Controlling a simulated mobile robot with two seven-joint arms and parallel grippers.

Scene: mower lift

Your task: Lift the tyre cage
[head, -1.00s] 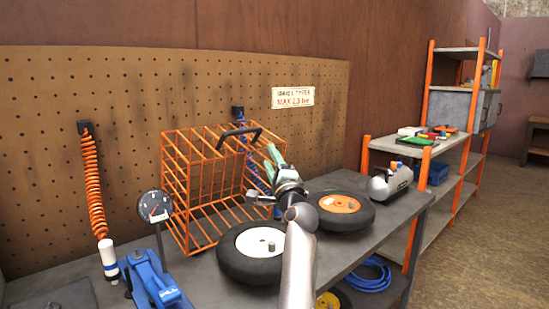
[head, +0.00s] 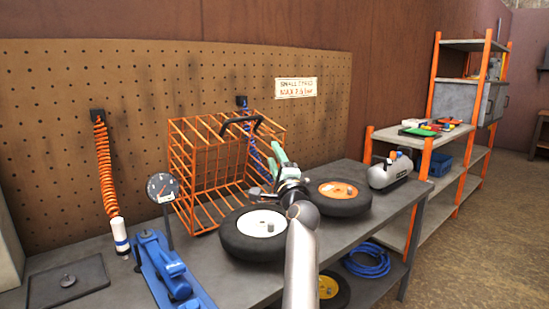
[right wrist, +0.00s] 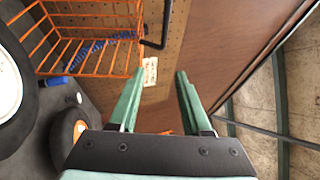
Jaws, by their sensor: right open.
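The tyre cage (head: 195,165) is an orange wire cage standing upright on the grey workbench, with a black handle (head: 241,122) on top. My right gripper (head: 277,157), with green fingers, is at the cage's right side, lower in the picture than the handle. In the right wrist view, the open fingers (right wrist: 157,85) have nothing between them. The handle (right wrist: 162,30) shows above them there, and the cage (right wrist: 95,45) is at upper left. My right forearm hides a little of the bench. My left gripper is not in view.
Two small wheels (head: 238,240) and (head: 320,200) lie on the workbench (head: 100,245) in front of the cage. A gauge (head: 162,187) and blue tool (head: 165,270) are at left. A grey compressor (head: 390,170) is at the right end. A pegboard (head: 60,150) stands behind.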

